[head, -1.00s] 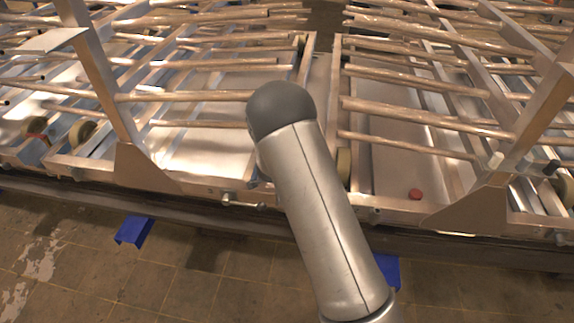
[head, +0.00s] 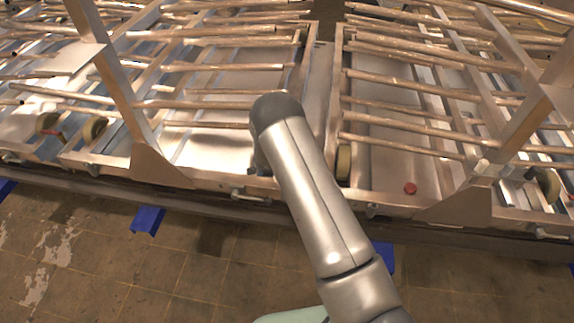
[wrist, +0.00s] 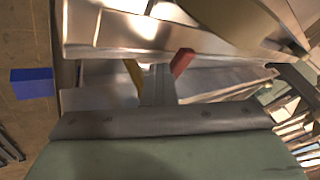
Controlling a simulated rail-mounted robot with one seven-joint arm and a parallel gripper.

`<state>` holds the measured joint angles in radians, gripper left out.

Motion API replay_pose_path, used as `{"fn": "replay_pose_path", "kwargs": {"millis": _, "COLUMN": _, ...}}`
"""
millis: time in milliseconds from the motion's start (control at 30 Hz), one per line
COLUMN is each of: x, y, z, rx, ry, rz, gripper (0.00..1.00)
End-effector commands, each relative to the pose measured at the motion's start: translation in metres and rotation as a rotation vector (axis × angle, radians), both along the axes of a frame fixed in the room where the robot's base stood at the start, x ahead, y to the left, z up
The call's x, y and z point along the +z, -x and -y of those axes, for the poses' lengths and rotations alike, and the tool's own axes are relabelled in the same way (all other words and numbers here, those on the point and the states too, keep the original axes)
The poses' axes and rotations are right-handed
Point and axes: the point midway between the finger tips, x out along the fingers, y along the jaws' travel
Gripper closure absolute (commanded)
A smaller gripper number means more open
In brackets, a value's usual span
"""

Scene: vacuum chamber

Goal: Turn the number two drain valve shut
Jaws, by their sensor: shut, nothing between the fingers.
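My gripper (wrist: 158,88) shows in the wrist view as narrow grey fingers, close together with nothing between them, beyond a dark bar and a pale green housing. A small red piece (wrist: 182,62) is just right of the fingertips; I cannot tell if it is a valve handle or touches them. In the head view, silver lever-like handles sit on the rack's front edge, one left of my arm (head: 250,196) and one at far right (head: 553,234). A round red knob (head: 410,188) is on the right rack. No valve number is readable. My gripper is hidden in the head view.
Metal racks with long pipes (head: 400,125) fill the back, with slanted uprights (head: 115,90) at the front. Blue blocks stand by the floor edge, one on the left (head: 147,220). The tiled floor (head: 150,275) in front is mostly clear.

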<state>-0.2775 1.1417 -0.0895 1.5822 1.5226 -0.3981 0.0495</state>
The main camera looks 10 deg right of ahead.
Motion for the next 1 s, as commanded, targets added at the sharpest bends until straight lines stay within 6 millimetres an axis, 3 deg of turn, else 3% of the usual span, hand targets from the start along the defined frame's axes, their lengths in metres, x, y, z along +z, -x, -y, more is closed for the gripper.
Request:
{"fn": "replay_pose_path", "kwargs": {"millis": 600, "x": 0.002, "y": -0.004, "z": -0.003, "rx": 0.007, "ry": 0.001, "rz": 0.009, "gripper": 1.0}}
{"fn": "replay_pose_path", "kwargs": {"millis": 733, "x": 0.0, "y": 0.009, "z": -0.006, "rx": 0.006, "ry": 0.001, "rz": 0.007, "gripper": 1.0}}
{"fn": "replay_pose_path", "kwargs": {"millis": 867, "x": -0.004, "y": 0.035, "z": -0.012, "rx": 0.003, "ry": 0.0, "rz": 0.003, "gripper": 1.0}}
{"fn": "replay_pose_path", "kwargs": {"millis": 1000, "x": 0.029, "y": 0.047, "z": -0.029, "rx": -0.001, "ry": -0.003, "rz": 0.008, "gripper": 1.0}}
